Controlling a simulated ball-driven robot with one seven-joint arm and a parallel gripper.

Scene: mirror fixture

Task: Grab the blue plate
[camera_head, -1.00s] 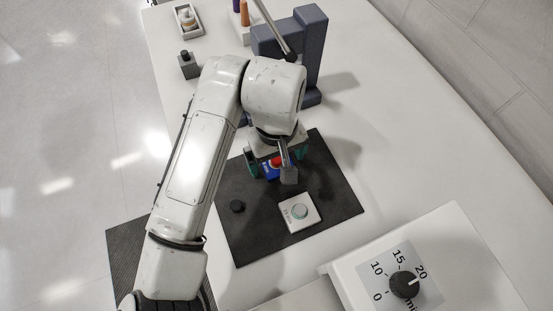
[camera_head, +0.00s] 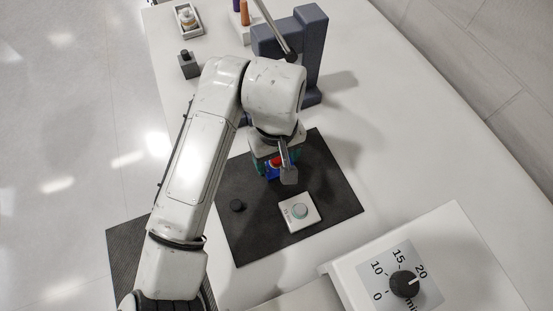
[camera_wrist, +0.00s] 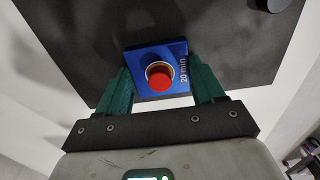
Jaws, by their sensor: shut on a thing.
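The blue plate (camera_wrist: 143,57) is a small square with a red-capped round piece on it and "20 min" lettering. In the wrist view it lies between the two green fingers of my gripper (camera_wrist: 160,82), which touch its opposite sides. My gripper is shut on the blue plate. In the head view the blue plate (camera_head: 271,174) shows only in part under my gripper (camera_head: 275,164), above the dark mat (camera_head: 330,205); the wrist and a grey block hide the rest. I cannot tell whether it is clear of the mat.
A white plate (camera_head: 291,221) with a grey-green round piece lies on the mat, with a black knob (camera_head: 237,206) to its left. A dial box (camera_head: 440,250) stands at lower right. A blue-grey fixture (camera_head: 312,50) with a slanted rod stands behind my arm.

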